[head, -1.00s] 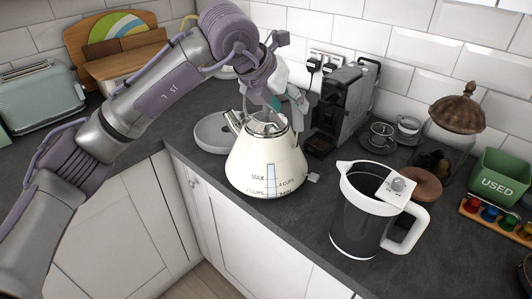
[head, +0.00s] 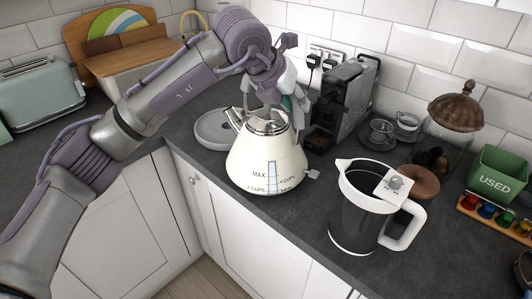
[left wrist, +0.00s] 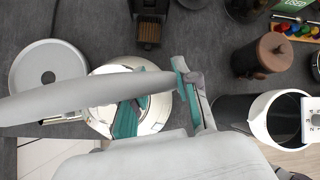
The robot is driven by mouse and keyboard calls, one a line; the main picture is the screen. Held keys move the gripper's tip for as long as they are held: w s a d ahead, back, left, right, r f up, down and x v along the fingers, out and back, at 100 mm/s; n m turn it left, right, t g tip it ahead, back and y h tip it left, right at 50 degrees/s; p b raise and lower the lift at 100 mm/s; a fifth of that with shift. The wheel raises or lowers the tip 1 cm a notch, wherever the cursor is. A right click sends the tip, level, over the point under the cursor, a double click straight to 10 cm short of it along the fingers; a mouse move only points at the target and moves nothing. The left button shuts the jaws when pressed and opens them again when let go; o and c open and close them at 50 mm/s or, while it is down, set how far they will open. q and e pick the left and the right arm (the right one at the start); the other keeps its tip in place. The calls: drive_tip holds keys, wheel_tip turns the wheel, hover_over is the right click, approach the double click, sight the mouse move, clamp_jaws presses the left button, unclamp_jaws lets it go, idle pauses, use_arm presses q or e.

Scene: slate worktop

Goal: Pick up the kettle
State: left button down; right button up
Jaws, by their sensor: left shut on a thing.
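The gripper hides the hold and most of the handle. In the left wrist view, the chrome lid (left wrist: 157,112) lies under the teal-padded fingers. My right gripper is not in view.
A grey round base (head: 207,132) sits left of the kettle. A coffee machine (head: 343,104) stands behind it. A dark glass kettle with a white handle (head: 357,227) stands close on the right. Cups, a jar and a green USED bin (head: 496,178) are farther right.

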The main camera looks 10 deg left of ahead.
use_arm(q)
drive_tip(key=shift+w+d+r, duration=0.1)
drive_tip(key=shift+w+r, duration=0.05)
drive_tip(key=shift+r, duration=0.15)
